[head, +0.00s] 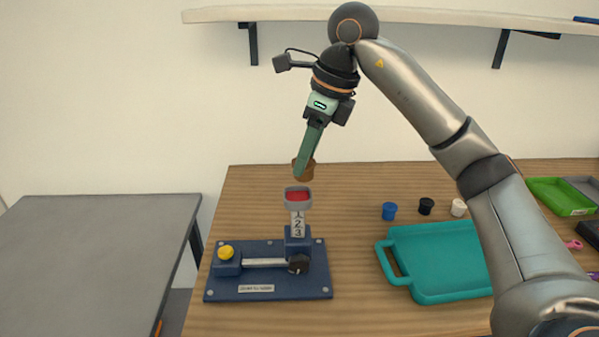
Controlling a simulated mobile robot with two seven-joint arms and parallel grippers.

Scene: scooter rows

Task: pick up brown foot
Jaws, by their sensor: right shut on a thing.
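The brown foot (303,170) is a short brown cup-like piece. My right gripper (304,167) is shut on it and holds it in the air, just above a grey ring-shaped holder with a red inside (298,197). The gripper's green fingers point down and lean slightly; they hide part of the foot. The holder tops a white numbered post on a blue fixture (270,285). A small gap shows between foot and holder. My left gripper is not in view.
A blue foot (389,211), a black one (426,206) and a white one (458,207) stand behind a teal tray (440,262). A green tray (558,196) is at far right. A wall shelf (240,14) hangs above. A grey table (90,265) is at left.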

